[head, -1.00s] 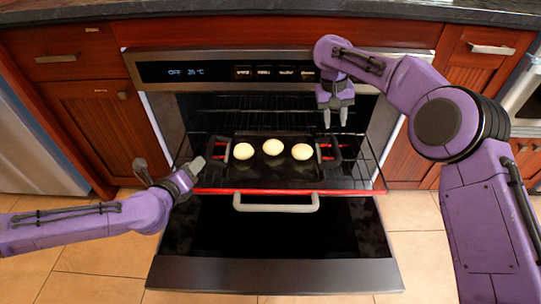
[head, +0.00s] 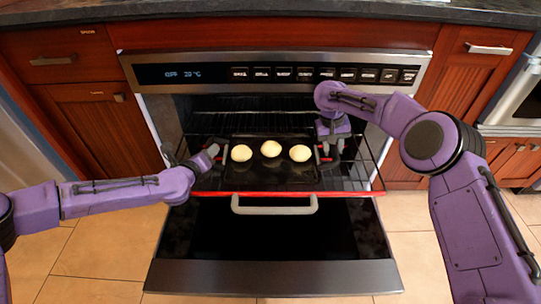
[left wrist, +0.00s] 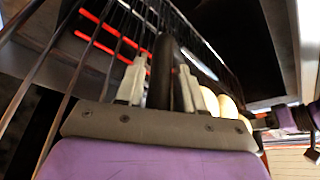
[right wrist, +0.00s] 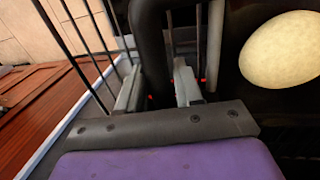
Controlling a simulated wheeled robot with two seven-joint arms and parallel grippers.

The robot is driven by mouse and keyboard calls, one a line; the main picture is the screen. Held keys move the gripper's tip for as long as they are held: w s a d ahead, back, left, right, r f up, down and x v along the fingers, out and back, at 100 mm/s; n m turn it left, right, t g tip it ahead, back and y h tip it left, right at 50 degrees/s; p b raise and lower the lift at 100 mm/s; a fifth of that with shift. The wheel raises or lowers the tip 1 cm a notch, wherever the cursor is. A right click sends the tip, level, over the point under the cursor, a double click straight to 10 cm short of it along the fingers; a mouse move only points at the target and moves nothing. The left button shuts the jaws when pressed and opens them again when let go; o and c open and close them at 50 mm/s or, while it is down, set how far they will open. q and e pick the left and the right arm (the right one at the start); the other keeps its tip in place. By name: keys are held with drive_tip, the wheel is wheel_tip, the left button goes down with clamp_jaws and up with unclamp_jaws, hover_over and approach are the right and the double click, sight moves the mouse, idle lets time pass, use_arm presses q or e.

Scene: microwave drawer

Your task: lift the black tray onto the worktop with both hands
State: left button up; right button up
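The black tray (head: 271,177) sits on the pulled-out oven rack and carries three pale round buns (head: 271,148). My left gripper (head: 211,154) is at the tray's left handle. In the left wrist view its fingers are apart, with the black handle (left wrist: 163,62) between them. My right gripper (head: 333,149) is at the right handle, pointing down. In the right wrist view its fingers stand apart on either side of the black handle (right wrist: 150,45). No firm squeeze shows on either handle. One bun (right wrist: 286,50) lies close to the right gripper.
The wire rack (head: 355,178) has a red front edge. The open oven door (head: 275,275) with its grey handle (head: 275,207) lies below and in front. The control panel (head: 210,74) is above the opening. The dark worktop (head: 270,11) runs along the top, mostly clear where visible.

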use_arm(q)
clamp_jaws()
use_arm(e)
clamp_jaws()
use_arm(q)
drive_tip(key=shift+r, duration=0.1)
use_arm(e)
drive_tip(key=shift+r, duration=0.15)
